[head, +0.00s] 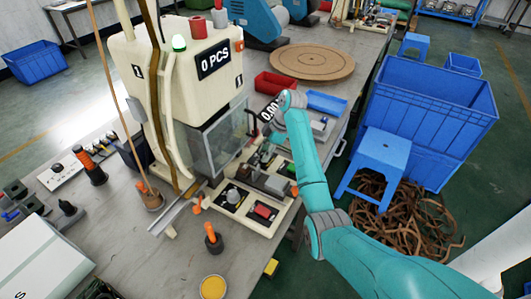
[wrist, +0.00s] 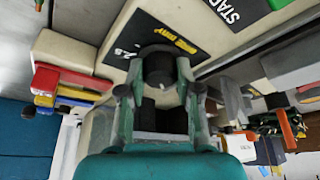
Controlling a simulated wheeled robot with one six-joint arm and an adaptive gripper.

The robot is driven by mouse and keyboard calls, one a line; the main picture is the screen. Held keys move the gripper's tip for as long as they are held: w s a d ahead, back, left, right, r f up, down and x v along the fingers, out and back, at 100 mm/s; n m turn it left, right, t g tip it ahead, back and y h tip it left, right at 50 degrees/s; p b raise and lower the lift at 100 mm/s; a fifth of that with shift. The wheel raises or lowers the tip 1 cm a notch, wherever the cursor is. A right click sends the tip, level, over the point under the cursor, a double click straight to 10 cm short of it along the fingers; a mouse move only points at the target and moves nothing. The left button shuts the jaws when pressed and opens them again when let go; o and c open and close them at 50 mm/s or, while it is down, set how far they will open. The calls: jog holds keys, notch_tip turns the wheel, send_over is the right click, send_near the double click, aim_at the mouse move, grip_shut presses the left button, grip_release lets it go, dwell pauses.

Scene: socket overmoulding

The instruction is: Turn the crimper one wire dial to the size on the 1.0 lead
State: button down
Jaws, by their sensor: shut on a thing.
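The one wire dial (wrist: 158,66) is a dark round knob on a black plate, with yellow lettering and a size mark reading about 2.5 beside it in the wrist view. My gripper (wrist: 158,88) has its fingers on both sides of this knob and is shut on it. In the head view my gripper (head: 262,153) is at the front of the cream crimper (head: 190,75), partly hidden by my arm, and I cannot make out the dial there. I cannot pick out the 1.0 lead or read its size in either view.
A display reads 0 PCS (head: 214,58). A clear guard (head: 218,140) stands beside my gripper. A red tray (head: 275,83), a blue tray (head: 327,103) and a round brown board (head: 312,62) lie behind. Blue crates (head: 425,115) and a stool (head: 382,155) stand right of the bench.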

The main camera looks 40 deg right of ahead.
jog(key=shift+n+g, duration=0.3)
jog(key=shift+n, duration=0.3)
jog(key=c, duration=0.8)
grip_release()
jog(key=shift+r, duration=0.1)
jog(key=shift+d+r, duration=0.15)
jog(key=shift+r, duration=0.1)
jog(key=s+d, duration=0.1)
jog(key=d, duration=0.2)
jog(key=s+d, duration=0.2)
jog(key=d, duration=0.2)
jog(key=s+d, duration=0.1)
jog(key=d, duration=0.3)
jog(key=shift+s+d+r, duration=0.1)
jog(key=shift+s+r, duration=0.1)
jog(key=shift+s, duration=0.2)
